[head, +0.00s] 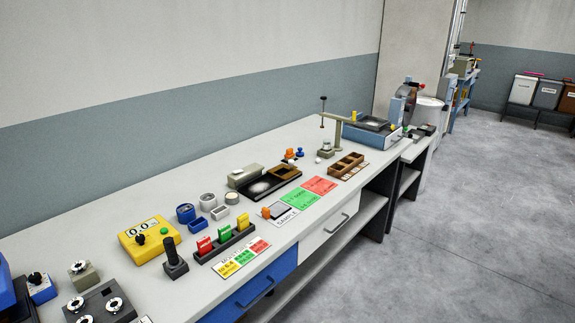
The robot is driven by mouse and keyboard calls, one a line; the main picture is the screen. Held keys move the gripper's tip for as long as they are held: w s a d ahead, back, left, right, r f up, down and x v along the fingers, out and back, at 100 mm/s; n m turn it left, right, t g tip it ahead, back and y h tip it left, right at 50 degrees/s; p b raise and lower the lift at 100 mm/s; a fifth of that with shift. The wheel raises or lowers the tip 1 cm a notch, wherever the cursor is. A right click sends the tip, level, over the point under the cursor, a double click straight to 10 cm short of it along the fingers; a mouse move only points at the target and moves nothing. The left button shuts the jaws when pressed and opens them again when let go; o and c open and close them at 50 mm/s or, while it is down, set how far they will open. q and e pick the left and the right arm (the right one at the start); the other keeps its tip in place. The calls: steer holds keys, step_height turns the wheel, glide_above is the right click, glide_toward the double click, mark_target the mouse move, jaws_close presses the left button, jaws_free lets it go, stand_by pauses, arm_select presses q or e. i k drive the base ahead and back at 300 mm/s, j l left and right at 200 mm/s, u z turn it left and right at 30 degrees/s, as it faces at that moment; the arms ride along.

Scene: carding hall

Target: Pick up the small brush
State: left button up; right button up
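I cannot make out the small brush for certain in the head view. Small items that are too small to identify lie on the long light-grey bench (150,210). Among them are an orange piece (290,154) and a blue piece (299,152) behind the black tray (262,193), and a small orange-and-grey item (274,211) by the "SAMPLE" card (286,217). Neither of my grippers shows in this view, so what they hold cannot be seen.
On the bench stand a yellow meter (150,240), a dark upright handle (175,260), a rack of coloured tags (223,244), a brown compartment box (347,165) and a blue machine (372,134). The grey floor (450,240) to the right is clear.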

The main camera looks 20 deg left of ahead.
mark_target(289, 156)
steer(key=i+l+u, duration=0.2)
steer(key=u, duration=0.3)
steer(key=i+l+u, duration=0.15)
steer(key=u, duration=0.3)
